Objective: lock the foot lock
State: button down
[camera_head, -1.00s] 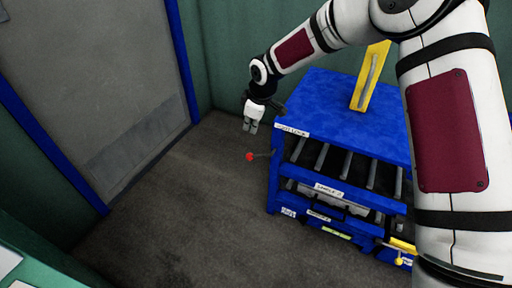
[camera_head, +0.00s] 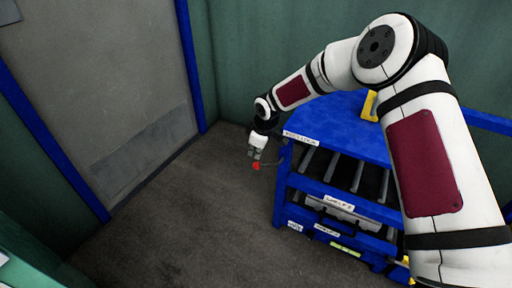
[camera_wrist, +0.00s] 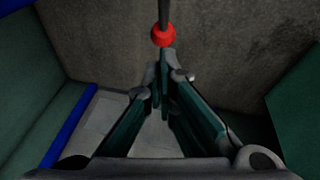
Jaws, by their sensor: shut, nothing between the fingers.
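The foot lock lever is a thin dark rod with a red ball knob (camera_head: 256,166), sticking out from the left side of the blue cart. My gripper (camera_head: 255,154) is shut and empty, pointing down just above the knob in the head view. In the wrist view the red knob (camera_wrist: 164,36) shows just beyond the closed fingertips (camera_wrist: 164,68), with the dark rod running up from it. I cannot tell whether the fingertips touch the knob. A white label (camera_head: 300,137) is on the cart's upper corner near the lever.
The blue cart (camera_head: 345,125) has a flat top, rollers below and labelled shelves. A yellow upright part (camera_head: 370,106) stands on top, partly hidden by my arm. A grey door (camera_head: 110,90) with blue frame is at left. The dark floor (camera_head: 190,215) between them is clear.

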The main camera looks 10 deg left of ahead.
aim_at(257, 165)
jog(key=shift+d+f+b, duration=0.4)
jog(key=shift+d+f, duration=0.35)
jog(key=shift+f, duration=0.35)
